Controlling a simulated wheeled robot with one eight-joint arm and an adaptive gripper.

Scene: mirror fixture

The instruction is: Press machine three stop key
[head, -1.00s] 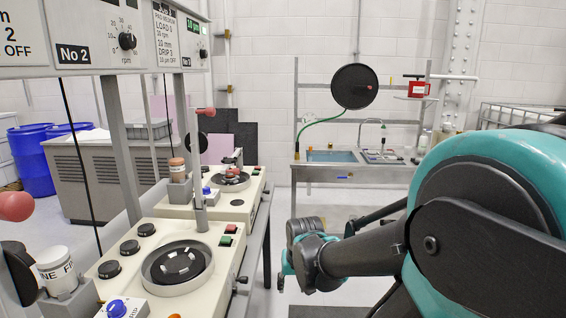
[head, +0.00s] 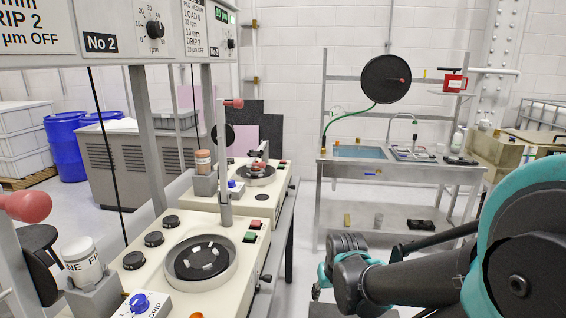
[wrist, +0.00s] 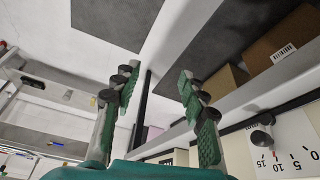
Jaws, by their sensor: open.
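The far machine (head: 232,207), under the rear panel, appears to be machine three, though its number label is hard to read now. It is cream, with a round dish (head: 258,172) and a small pair of keys (head: 282,162) at its back right. These keys are too small to tell apart clearly. My gripper (head: 322,280) is low in the aisle, right of the machines and apart from them. In the wrist view, its two green-padded fingers (wrist: 158,95) are spread with nothing between them.
Nearer machine No 2 (head: 238,262) has a red key (head: 255,224), a green key (head: 250,237) and an upright post with a red knob. A sink bench (head: 310,170) stands at the back. Blue barrels (head: 66,150) are at left. The aisle floor is partly clear.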

